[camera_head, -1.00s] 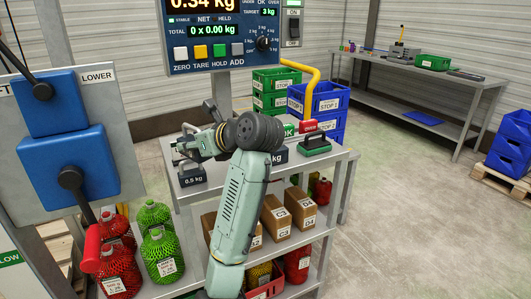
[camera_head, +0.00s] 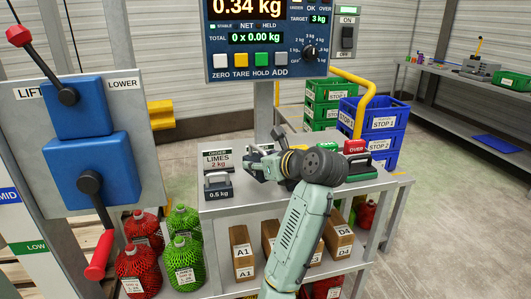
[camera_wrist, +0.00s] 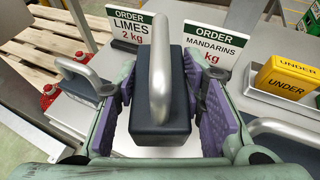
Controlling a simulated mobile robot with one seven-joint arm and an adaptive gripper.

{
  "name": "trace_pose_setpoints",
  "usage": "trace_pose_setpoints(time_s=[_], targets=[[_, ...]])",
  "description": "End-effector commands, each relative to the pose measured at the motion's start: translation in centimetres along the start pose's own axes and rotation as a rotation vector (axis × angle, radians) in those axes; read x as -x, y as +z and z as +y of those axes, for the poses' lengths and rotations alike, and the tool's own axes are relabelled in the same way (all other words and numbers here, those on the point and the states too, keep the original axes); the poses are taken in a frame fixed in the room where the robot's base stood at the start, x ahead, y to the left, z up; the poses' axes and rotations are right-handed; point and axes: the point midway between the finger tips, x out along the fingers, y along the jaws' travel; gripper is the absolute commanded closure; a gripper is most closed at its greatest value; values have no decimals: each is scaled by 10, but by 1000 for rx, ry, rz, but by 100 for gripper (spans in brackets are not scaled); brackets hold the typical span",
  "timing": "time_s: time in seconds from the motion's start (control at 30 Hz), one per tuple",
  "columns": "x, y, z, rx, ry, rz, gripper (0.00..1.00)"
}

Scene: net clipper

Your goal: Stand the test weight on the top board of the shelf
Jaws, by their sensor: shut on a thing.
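My gripper (camera_wrist: 162,118) is shut on a dark blue block weight (camera_wrist: 160,138) with a grey metal loop handle, seen between the purple finger pads in the wrist view. I take it as the test weight; it looks upright, and no label shows on it. In the head view my gripper (camera_head: 262,165) is over the grey top board (camera_head: 235,205), right of a 0.5 kg weight (camera_head: 218,186), and hides the held weight. I cannot tell whether the held weight touches the board.
A limes order sign (camera_head: 218,162) stands behind the 0.5 kg weight. A mandarins sign (camera_wrist: 213,52) and yellow UNDER block (camera_wrist: 285,77) are close on the right. Another weight (camera_wrist: 290,150) is near the right finger.

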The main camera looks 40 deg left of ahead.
Motion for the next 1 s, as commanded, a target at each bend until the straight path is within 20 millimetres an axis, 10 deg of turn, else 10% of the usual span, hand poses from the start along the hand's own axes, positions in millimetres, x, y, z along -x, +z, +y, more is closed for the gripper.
trace_pose_setpoints(time_s=[0.87,0.9,1.0], targets=[[-19,-45,0,3,-2,-8,100],[-20,-49,0,0,0,-1,63],[-20,-49,0,0,0,-2,56]])
